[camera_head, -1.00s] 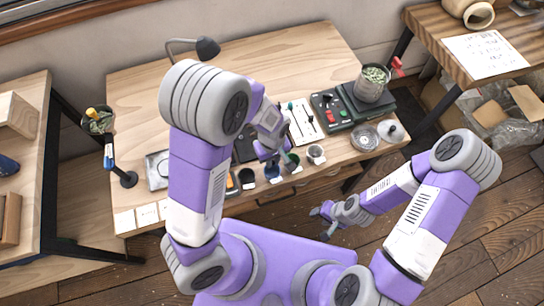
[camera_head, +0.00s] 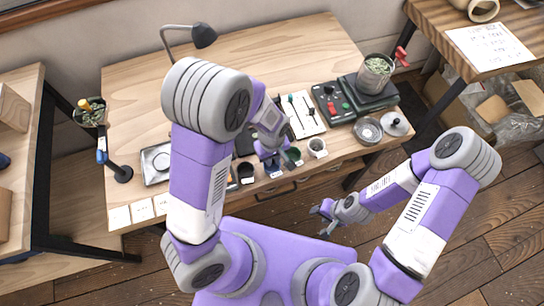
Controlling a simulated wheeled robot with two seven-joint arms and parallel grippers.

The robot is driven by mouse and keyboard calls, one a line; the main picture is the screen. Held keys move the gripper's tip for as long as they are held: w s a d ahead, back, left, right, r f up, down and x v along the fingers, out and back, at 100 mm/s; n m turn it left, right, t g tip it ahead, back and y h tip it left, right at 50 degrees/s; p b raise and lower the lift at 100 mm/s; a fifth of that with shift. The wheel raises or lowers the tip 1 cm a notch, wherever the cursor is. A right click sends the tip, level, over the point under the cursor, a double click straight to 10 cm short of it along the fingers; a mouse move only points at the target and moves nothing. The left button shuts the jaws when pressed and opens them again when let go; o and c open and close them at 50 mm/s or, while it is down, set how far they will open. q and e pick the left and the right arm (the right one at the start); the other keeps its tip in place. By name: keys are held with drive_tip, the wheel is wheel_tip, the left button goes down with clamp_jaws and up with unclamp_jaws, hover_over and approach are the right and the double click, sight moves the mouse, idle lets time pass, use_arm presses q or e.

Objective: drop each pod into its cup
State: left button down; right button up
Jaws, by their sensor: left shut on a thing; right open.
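My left gripper (camera_head: 266,154) is over the front of the wooden table, just above the row of small cups. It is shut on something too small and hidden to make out. The row holds a black cup (camera_head: 246,173), a blue cup (camera_head: 273,169) partly under the gripper, a green cup (camera_head: 293,157) and a white cup (camera_head: 318,148) with dark contents. A white card or tray (camera_head: 308,123) behind them bears several small coloured pieces; I cannot tell whether these are pods. My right gripper (camera_head: 323,212) is open and empty, low in front of the table.
A dark device with buttons (camera_head: 332,103) and a scale bearing a metal cup (camera_head: 376,70) stand at the right. A glass dish (camera_head: 368,130) and a lidded round piece (camera_head: 395,123) are near the right edge. A lamp (camera_head: 203,36) stands behind. The table's back middle is clear.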

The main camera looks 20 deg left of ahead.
use_arm(q)
drive_tip(key=c, duration=1)
unclamp_jaws()
wheel_tip(320, 180, up, 8)
drive_tip(key=shift+f+p, duration=0.2)
drive_tip(key=shift+p, duration=1.05)
